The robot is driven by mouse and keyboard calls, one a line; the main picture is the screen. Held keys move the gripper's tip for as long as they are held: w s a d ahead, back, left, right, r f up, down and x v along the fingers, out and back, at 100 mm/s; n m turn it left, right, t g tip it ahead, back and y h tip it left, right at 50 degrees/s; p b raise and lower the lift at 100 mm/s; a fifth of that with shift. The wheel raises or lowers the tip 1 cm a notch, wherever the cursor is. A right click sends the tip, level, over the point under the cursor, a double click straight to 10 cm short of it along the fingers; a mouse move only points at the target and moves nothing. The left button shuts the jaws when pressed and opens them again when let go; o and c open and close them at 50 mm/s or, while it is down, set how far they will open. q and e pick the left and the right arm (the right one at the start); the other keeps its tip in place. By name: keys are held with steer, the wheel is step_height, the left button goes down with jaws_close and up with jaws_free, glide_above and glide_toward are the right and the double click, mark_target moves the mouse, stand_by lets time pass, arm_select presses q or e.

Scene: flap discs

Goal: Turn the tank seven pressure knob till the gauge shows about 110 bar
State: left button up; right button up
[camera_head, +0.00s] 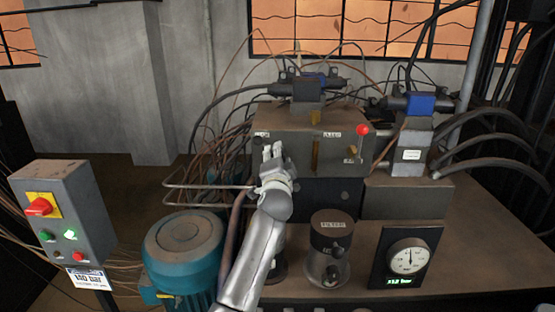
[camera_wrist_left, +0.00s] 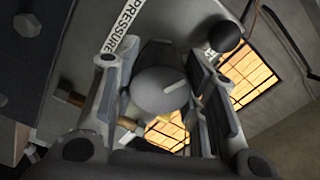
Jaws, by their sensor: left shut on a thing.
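The pressure knob (camera_wrist_left: 162,92) is a round grey knob with a pale pointer line. It sits between the two fingers of my left gripper (camera_wrist_left: 160,105), next to a white label (camera_wrist_left: 125,22) reading PRESSURE. In the head view my left gripper (camera_head: 272,158) is shut on the knob at the left front of the grey valve block (camera_head: 290,122), and its fingers hide the knob there. The pressure gauge (camera_head: 408,258) at the right has a white dial and a green readout in bar; the digits are too small to read surely. My right gripper is not in view.
A control box (camera_head: 62,205) with a red switch and a sign (camera_head: 88,279) reading 110 bar stands at the left. A teal motor (camera_head: 183,255), a filter jar (camera_head: 330,250) and a red-tipped lever (camera_head: 362,130) surround my arm. Bent pipes (camera_head: 205,190) run beside my gripper.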

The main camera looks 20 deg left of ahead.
arm_select(q)
steer(key=shift+f, duration=0.15)
steer(key=o, duration=1)
steer(key=shift+s, duration=0.1)
steer(key=v, duration=1.2)
